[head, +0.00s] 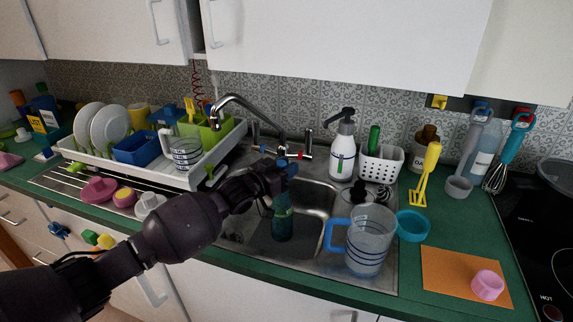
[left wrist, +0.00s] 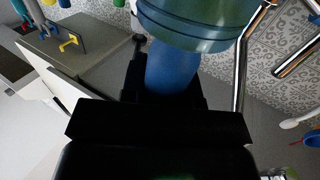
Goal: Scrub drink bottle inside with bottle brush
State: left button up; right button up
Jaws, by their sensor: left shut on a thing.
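The drink bottle is a see-through teal bottle (head: 282,222) with a blue upper part, hanging roughly upright over the sink basin. My left gripper (head: 287,170) is shut on the blue part, above the teal body. In the left wrist view the blue part (left wrist: 172,68) sits between my fingers (left wrist: 168,88), with the teal body (left wrist: 195,25) beyond. I cannot tell whether the bottle's base touches the sink floor. No bottle brush can be made out for sure; a green handle (head: 374,138) stands in the white caddy (head: 381,165), its lower end hidden. My right gripper is not in view.
The sink (head: 262,244) lies below the bottle, with the faucet (head: 243,103) behind. A clear blue-handled jug (head: 368,242) and teal bowl (head: 412,224) stand right of the basin. A soap pump (head: 343,150) stands behind. A full dish rack (head: 185,178) fills the left.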

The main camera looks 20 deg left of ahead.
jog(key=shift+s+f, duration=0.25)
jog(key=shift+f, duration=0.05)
